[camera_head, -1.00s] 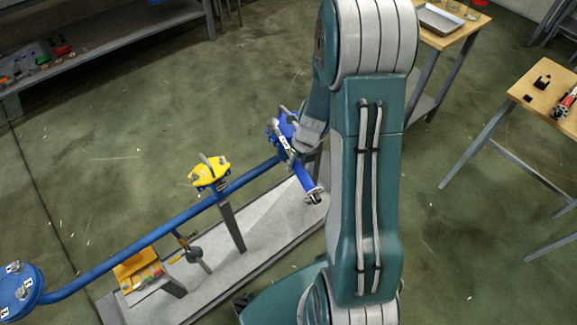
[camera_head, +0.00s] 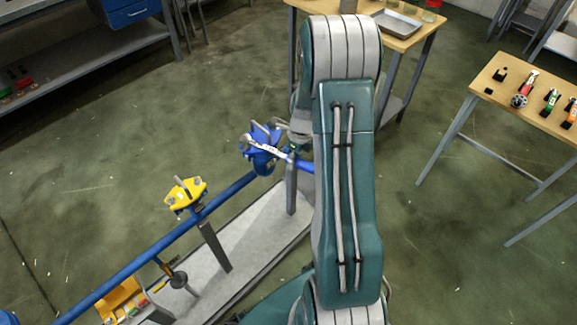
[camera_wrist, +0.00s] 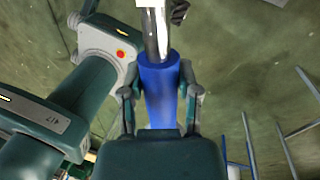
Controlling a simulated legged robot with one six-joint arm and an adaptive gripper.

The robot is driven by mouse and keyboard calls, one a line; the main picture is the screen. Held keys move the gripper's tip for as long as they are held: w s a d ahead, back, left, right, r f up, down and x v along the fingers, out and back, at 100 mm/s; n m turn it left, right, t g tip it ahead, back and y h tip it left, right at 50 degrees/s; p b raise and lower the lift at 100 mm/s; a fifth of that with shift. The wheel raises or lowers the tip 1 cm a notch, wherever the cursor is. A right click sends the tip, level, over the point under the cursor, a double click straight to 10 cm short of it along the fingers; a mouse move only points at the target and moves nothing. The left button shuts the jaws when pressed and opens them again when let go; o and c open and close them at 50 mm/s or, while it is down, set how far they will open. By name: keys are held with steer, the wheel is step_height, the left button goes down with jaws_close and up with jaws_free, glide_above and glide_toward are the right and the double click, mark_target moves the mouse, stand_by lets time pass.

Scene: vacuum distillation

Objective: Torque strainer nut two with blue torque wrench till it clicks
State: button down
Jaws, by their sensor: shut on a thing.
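The blue torque wrench fills the middle of the wrist view, its blue handle (camera_wrist: 160,85) between my gripper's fingers (camera_wrist: 160,100). My gripper is shut on this handle. The wrench's metal shaft (camera_wrist: 153,25) runs out of the top of that view, so its head is hidden there. In the head view the wrench's silver shaft (camera_head: 270,150) lies across the top of the blue strainer (camera_head: 262,164), with its blue handle (camera_head: 304,165) reaching right behind my arm. I cannot tell which strainer nut the wrench head touches, or whether it is seated.
A blue pipe (camera_head: 130,265) runs from the strainer past a yellow valve (camera_head: 185,193) above a grey plinth (camera_head: 250,250). A wooden table (camera_head: 510,98) with several tools stands right; another (camera_head: 392,38) holds a tray (camera_head: 397,24). The floor between is clear.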

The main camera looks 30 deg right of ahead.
steer(key=w+d+n+g, duration=0.1)
steer(key=w+d+n, duration=0.3)
steer(key=d, duration=0.1)
steer(key=shift+w+d+n+h, duration=0.25)
steer(key=shift+d+n+h, duration=0.05)
steer(key=shift+d+n, duration=0.1)
steer(key=shift+s+a, duration=0.1)
steer(key=shift+s+a+m, duration=1)
steer(key=shift+a+m, duration=0.1)
steer(key=shift+s+a+m+t, duration=0.2)
steer(key=shift+s+a+m, duration=0.25)
steer(key=shift+a+m, duration=0.15)
steer(key=shift+s+a+m+t, duration=0.2)
steer(key=shift+s+a+m, duration=0.3)
steer(key=shift+a, duration=0.2)
